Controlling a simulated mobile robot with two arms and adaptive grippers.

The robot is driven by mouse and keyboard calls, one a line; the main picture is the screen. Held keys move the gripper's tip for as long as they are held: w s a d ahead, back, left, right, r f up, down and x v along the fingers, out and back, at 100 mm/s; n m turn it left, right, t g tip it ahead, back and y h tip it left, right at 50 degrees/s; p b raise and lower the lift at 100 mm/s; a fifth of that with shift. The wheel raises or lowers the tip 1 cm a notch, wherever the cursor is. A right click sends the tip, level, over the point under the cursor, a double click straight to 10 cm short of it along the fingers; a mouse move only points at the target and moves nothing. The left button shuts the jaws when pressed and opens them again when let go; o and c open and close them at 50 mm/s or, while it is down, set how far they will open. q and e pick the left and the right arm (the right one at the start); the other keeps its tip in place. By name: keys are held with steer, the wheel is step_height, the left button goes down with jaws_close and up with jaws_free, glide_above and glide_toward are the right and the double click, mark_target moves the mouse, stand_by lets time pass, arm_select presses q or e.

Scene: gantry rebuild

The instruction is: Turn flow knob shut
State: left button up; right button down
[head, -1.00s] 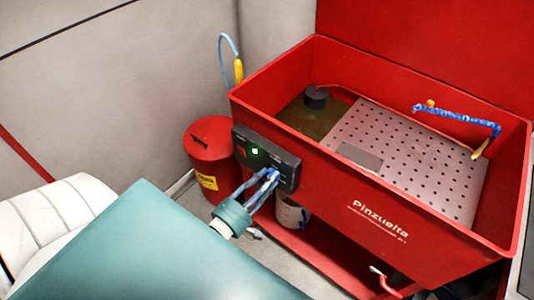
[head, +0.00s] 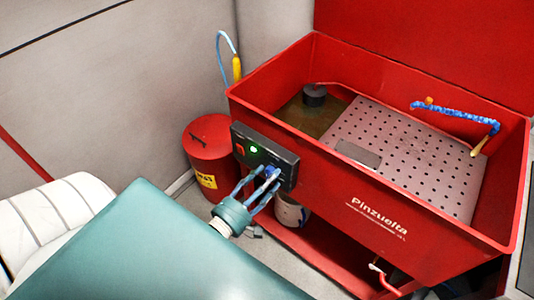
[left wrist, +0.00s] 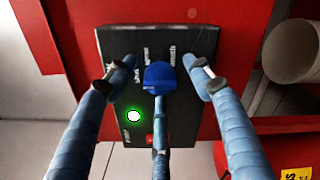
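The blue flow knob (left wrist: 160,76) sits on a black control panel (left wrist: 133,38) on the red tub's front. White lettering runs beside it, partly hidden by a finger; one word looks like "shut". My left gripper (left wrist: 158,68) has three blue fingers reaching to the panel. Two fingertips stand left and right of the knob with gaps. The third comes from below and overlaps the knob in the picture; I cannot tell whether it touches. In the head view, the left gripper (head: 267,178) is at the right half of the panel (head: 247,143). My right gripper is not in view.
A green light (left wrist: 134,116) is lit on the panel, near a red switch (head: 240,149). A red can (head: 207,152) stands left of the tub (head: 330,160). A whitish cylinder (head: 290,211) is under the panel. A blue hose (head: 455,112) lies over the perforated tray.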

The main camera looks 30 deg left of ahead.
arm_select(q)
steer(key=shift+a, duration=0.1)
steer(key=s, duration=1.2)
steer(key=shift+a, duration=0.4)
